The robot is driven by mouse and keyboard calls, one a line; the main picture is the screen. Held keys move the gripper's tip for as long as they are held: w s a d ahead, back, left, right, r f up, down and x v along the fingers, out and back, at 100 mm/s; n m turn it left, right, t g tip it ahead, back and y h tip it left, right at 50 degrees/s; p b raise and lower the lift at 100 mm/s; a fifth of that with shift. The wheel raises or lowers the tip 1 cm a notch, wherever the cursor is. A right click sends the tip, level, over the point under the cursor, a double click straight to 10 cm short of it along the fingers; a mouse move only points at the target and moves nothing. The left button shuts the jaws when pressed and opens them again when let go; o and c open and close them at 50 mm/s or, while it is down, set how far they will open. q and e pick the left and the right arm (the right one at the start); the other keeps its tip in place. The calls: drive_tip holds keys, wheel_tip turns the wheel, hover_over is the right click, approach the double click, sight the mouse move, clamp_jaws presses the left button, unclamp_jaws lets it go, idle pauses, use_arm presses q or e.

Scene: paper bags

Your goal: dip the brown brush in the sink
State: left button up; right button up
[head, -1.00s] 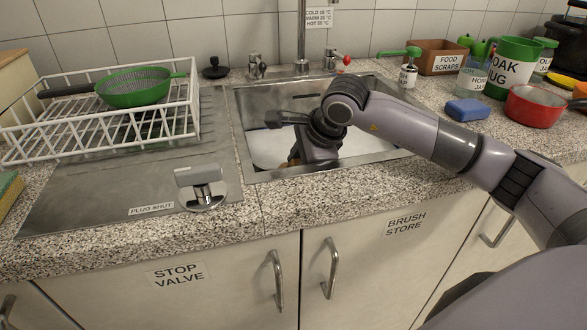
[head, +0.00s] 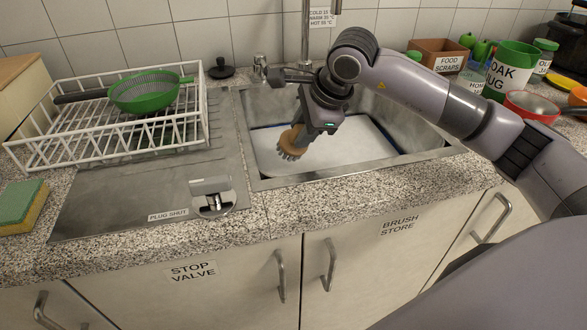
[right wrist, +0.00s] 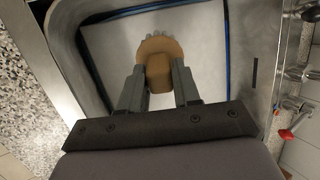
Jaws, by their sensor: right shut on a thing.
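The brown brush (head: 293,142) has a round tan head with grey bristles pointing down and left. It also shows in the right wrist view (right wrist: 159,70), its block between the two fingers. My right gripper (head: 306,133) is shut on it and holds it tilted over the sink. The sink (head: 257,162) is a metal basin filled with whitish water or suds, with a blue band along its edge. The bristles look above the white surface; I cannot tell whether they are wet. My left gripper is not in view.
A white dish rack (head: 95,152) with a green colander (head: 145,90) stands left of the sink. The plug lever (head: 212,195) is at the front left. A tap (head: 305,30) rises behind the basin. A red pan (head: 532,106) and green mug (head: 512,68) stand right.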

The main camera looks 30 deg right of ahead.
wheel_tip(320, 180, up, 6)
drive_tip(key=p, duration=0.4)
drive_tip(key=shift+r, duration=0.25)
wheel_tip(320, 180, up, 4)
drive_tip(key=p, duration=0.2)
drive_tip(key=shift+r+p, duration=0.2)
drive_tip(key=shift+p, duration=0.2)
idle(0.5)
